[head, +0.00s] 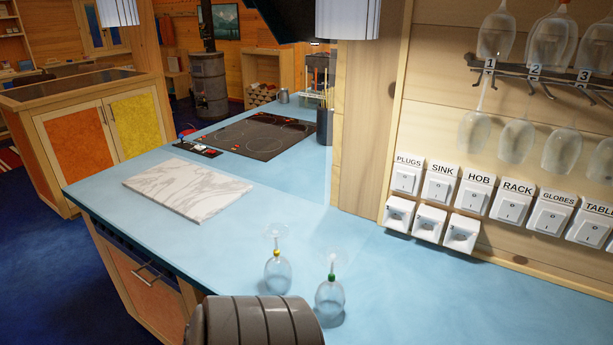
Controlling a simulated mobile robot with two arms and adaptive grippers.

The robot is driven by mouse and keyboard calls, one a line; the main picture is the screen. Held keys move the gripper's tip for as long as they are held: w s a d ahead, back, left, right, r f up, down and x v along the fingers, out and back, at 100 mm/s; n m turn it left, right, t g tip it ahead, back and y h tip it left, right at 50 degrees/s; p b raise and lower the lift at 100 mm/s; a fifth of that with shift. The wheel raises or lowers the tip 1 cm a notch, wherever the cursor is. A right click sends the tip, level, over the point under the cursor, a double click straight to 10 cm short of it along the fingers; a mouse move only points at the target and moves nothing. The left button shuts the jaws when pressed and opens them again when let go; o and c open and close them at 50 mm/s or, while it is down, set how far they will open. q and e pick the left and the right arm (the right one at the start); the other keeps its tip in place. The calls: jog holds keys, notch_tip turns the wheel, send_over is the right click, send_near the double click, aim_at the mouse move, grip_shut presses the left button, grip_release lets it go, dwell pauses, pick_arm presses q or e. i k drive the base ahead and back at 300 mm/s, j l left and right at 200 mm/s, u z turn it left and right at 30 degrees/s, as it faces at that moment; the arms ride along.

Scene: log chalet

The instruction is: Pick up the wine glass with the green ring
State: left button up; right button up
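The wine glass with the green ring (330,297) stands upside down on the blue worktop, bowl down and foot up, near the bottom middle of the head view. Its green ring sits at the stem just above the bowl. A second upside-down wine glass with a yellow ring (278,273) stands close by, to its left and slightly farther back. A small gap shows between the two glasses. Neither of my grippers can be seen, so nothing shows of their state.
Blue worktop (400,290) is clear right of the glasses. A marble board (187,188) and a black hob (262,136) lie farther back. At right, the wall carries labelled switches (471,191) and a numbered rack (535,72) with several hanging glasses.

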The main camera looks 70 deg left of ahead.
aim_at(329, 297)
jog(key=u, duration=0.5)
jog(key=k+u, duration=0.1)
jog(key=u, duration=0.35)
jog(key=j+u, duration=0.1)
jog(key=u, duration=0.4)
jog(key=j+u, duration=0.1)
jog(key=u, duration=0.35)
jog(key=k+j, duration=0.05)
